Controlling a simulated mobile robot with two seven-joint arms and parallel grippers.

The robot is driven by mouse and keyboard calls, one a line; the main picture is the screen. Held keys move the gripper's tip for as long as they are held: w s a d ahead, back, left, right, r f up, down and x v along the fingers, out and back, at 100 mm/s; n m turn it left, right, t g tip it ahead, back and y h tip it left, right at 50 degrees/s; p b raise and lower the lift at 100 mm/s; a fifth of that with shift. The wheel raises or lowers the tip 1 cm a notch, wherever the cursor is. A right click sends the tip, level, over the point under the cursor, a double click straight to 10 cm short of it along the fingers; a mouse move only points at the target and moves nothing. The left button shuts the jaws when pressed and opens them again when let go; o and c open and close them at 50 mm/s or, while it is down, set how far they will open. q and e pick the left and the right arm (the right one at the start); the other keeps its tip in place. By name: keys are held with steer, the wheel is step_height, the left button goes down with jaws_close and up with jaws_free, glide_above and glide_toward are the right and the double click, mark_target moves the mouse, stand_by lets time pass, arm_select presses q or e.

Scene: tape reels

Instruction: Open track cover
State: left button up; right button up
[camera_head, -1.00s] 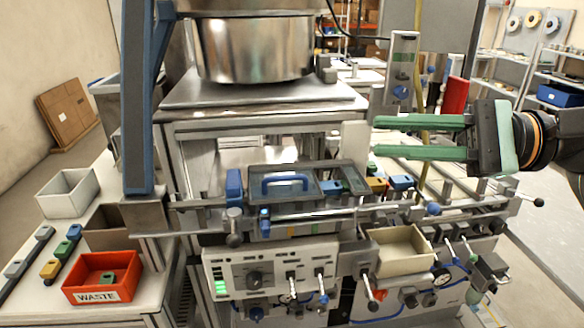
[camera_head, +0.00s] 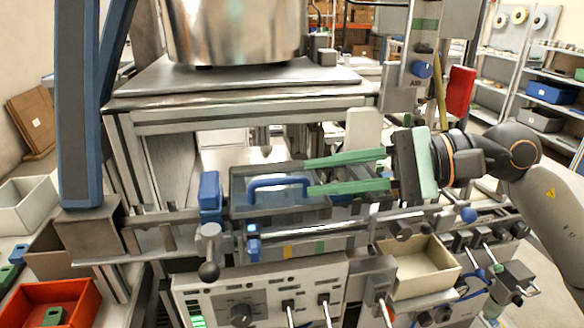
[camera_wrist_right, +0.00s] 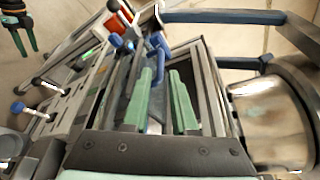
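The track cover (camera_head: 240,205) is a grey framed lid over the track, with a blue arched handle (camera_head: 279,182) on it, and it looks shut. My right gripper (camera_head: 308,178) reaches in from the right with its green fingers apart and empty. Its fingertips are close to the right end of the handle; I cannot tell whether they touch it. In the right wrist view the blue handle (camera_wrist_right: 160,50) lies just beyond the open fingertips (camera_wrist_right: 160,72). My left gripper (camera_wrist_right: 29,50) shows only at the top left of the right wrist view, its green fingers apart and empty.
A blue block (camera_head: 210,193) stands left of the cover, and a lever with a round knob (camera_head: 209,270) stands in front. A white panel (camera_head: 363,137) rises behind the right fingers. A beige bin (camera_head: 425,268) and a red bin (camera_head: 75,296) sit lower down.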

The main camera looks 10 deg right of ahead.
mark_target(292, 180)
steer(key=shift+p+x, duration=0.5)
steer(key=shift+x, duration=1.85)
jaws_close()
